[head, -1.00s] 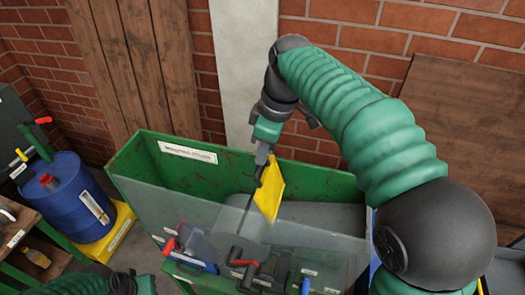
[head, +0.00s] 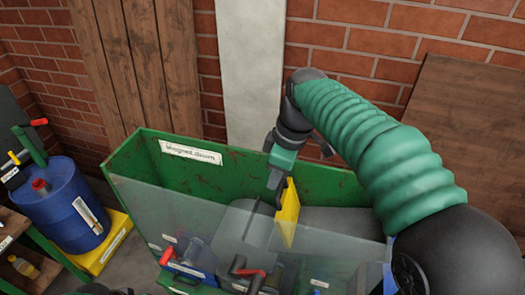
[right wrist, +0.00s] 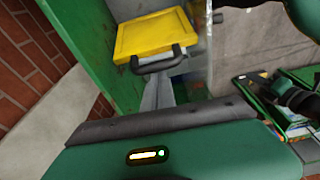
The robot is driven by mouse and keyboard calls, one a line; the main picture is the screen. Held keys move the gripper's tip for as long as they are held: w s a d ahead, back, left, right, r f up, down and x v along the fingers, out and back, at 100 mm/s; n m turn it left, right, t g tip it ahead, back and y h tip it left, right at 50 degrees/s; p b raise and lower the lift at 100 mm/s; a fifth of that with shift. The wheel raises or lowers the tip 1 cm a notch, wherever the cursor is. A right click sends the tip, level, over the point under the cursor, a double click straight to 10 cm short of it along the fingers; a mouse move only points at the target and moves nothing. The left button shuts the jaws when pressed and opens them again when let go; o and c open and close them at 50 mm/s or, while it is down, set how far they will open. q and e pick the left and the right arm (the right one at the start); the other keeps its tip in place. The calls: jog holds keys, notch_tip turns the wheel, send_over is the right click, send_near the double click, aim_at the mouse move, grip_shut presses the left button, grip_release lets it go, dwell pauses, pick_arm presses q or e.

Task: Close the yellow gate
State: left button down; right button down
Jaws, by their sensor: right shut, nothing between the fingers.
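The yellow gate (head: 288,213) is an upright panel inside the green bin, seen nearly edge-on in the head view. In the right wrist view its yellow face (right wrist: 152,36) shows wide, with a dark bar handle (right wrist: 160,63) on its near edge. My right gripper (head: 277,188) is shut and empty, close beside the gate's left side in the head view; I cannot tell whether it touches.
The green bin (head: 235,178) has a labelled back wall and a clear front panel (head: 140,205). Levers with red and black handles stand behind or at that panel. A blue drum (head: 62,205) stands on a yellow base at the left. A brick wall is behind.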

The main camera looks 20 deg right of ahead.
jog(key=shift+d, duration=0.25)
notch_tip(320, 180, up, 13)
jog(key=a+p, duration=0.1)
jog(key=p, duration=0.2)
